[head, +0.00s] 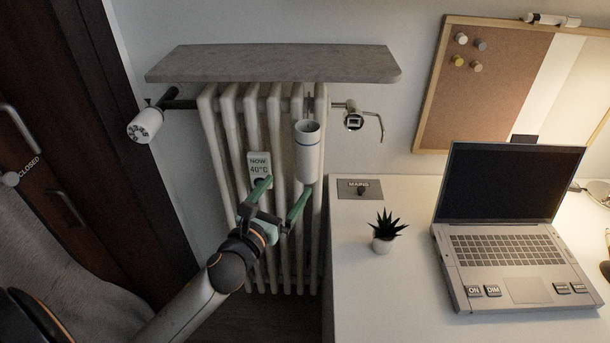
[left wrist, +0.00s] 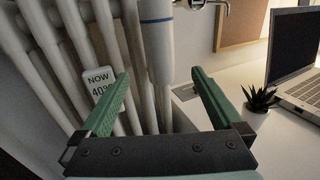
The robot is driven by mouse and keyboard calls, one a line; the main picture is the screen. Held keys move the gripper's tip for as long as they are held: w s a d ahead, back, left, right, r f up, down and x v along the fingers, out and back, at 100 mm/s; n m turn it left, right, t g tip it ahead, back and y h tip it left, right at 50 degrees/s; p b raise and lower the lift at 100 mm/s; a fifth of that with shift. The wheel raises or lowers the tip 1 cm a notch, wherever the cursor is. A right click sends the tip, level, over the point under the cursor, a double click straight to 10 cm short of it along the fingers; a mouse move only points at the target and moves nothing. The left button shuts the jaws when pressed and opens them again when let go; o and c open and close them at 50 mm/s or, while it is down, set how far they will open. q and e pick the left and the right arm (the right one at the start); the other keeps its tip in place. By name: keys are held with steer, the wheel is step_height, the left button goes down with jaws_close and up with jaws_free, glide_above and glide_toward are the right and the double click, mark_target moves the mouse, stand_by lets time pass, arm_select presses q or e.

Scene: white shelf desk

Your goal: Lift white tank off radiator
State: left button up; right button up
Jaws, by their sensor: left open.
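The white tank (head: 308,155) is a small upright cylinder with a blue line near its top, hanging at the front right of the radiator (head: 227,120). My left gripper (head: 279,190) is open, with green fingers, just below and to the left of the tank. In the left wrist view the tank (left wrist: 157,40) stands beyond and between the two spread fingers (left wrist: 160,88), and nothing is held. Its bottom end shows above the level of the gripper base. My right gripper is not in view.
A stone shelf (head: 275,65) overhangs the radiator. A label reading NOW 40°C (head: 259,165) hangs left of the tank. Valves (head: 145,126) flank the radiator. The white desk (head: 350,290) at right holds a plant (head: 384,238) and a laptop (head: 505,250).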

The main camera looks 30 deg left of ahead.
mark_target(303, 164)
arm_select(q)
steer(key=w, duration=1.1)
steer(key=shift+w+a, duration=0.35)
steer(key=shift+c, duration=0.2)
jaws_close()
